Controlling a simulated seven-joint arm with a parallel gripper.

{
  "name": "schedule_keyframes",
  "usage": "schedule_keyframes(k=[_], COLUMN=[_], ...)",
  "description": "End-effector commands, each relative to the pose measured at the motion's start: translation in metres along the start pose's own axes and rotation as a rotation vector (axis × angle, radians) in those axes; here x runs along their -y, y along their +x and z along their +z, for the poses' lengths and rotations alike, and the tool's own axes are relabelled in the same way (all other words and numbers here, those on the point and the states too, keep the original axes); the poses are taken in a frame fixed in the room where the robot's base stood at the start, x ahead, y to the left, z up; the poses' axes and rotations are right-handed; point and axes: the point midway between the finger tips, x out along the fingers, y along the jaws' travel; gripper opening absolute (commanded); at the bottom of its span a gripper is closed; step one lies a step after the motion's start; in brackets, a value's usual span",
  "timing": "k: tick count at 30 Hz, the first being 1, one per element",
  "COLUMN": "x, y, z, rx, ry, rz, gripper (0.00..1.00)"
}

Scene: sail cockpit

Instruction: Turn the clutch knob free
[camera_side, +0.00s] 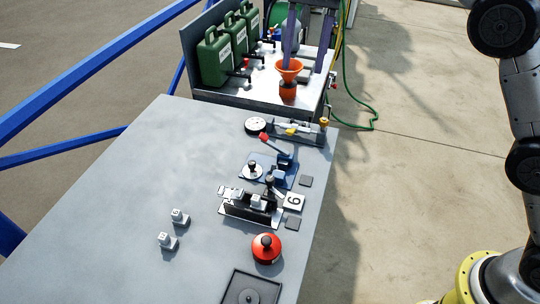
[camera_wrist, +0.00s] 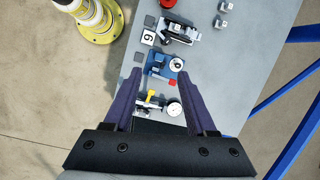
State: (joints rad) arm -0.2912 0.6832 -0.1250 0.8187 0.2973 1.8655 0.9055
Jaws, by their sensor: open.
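In the side view my gripper (camera_side: 304,66) hangs over the far end, beyond the fixture, near an orange funnel.
A gauge rig (camera_side: 256,125) stands beyond the blue fixture. A black-and-white unit (camera_side: 250,205) and a red drum with a black knob (camera_side: 266,248) are nearer. Green cans (camera_side: 214,58) and the orange funnel (camera_side: 288,80) stand at the back. The bench's left (camera_side: 130,190) is mostly clear.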

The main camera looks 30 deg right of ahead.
Motion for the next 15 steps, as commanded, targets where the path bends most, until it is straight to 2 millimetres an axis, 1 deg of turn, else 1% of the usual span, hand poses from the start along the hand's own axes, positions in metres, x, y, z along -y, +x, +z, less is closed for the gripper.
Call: schedule_keyframes(k=[1,3,6,9,12,15], x=[0.014,0.028,0.039,0.044,0.045,0.046], y=[0.021,0.045,0.077,0.102,0.113,0.117], z=[-0.008,-0.015,-0.023,-0.025,-0.025,-0.022], rx=[0.022,0.043,0.072,0.099,0.112,0.112], ry=[-0.012,-0.024,-0.033,-0.035,-0.038,-0.042], rz=[0.021,0.042,0.077,0.112,0.129,0.13], gripper=[0.57,0.57,0.57,0.57,0.57,0.57])
